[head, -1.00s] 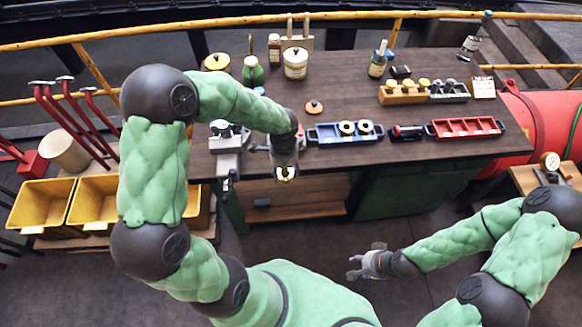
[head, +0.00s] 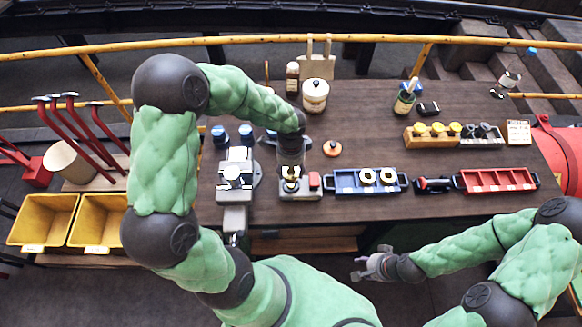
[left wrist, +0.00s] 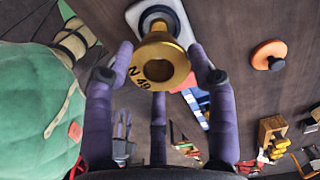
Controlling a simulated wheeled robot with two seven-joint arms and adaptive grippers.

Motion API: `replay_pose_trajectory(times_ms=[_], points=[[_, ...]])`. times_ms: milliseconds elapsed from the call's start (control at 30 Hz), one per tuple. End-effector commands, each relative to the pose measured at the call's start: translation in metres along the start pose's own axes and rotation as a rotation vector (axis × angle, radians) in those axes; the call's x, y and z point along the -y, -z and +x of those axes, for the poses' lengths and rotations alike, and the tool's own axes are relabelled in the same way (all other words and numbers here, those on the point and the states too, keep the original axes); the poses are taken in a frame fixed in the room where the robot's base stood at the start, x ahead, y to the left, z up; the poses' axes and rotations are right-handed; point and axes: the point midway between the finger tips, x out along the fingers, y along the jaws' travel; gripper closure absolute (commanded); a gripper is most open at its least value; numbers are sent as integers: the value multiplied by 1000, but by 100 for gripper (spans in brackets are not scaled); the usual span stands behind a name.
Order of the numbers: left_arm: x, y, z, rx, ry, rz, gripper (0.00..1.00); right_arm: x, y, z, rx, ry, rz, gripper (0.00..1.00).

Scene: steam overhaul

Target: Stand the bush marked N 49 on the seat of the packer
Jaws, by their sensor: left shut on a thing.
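The brass bush marked N 49 (left wrist: 160,62) is between the purple fingers of my left gripper (left wrist: 160,75), its marked flange facing the wrist camera. In the head view my left gripper (head: 291,180) is over the packer (head: 313,194), a grey block with a red part on its right. In the left wrist view a pale plate with a dark ring (left wrist: 152,14) shows right behind the bush. The bush hides the seat, so I cannot tell whether they touch. My right gripper (head: 370,267) is empty in front of the bench, its fingers apart.
A grey vise (head: 236,175) stands left of the packer. A blue tray with two rings (head: 340,183) and a red tray (head: 497,180) lie to the right. An orange knobbed disc (head: 332,148) lies behind.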

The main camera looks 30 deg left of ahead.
Motion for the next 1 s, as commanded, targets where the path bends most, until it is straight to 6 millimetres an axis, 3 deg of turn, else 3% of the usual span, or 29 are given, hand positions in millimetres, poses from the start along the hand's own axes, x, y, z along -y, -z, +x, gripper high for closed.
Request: replay_pose_trajectory(times_ms=[500,1000], points=[[0,0,39,-1,1,-1,90,-11,1,30,0,0,0,60],[1,0,41,-1,1,-1,90,-11,2,31,-1,0,0,60]])
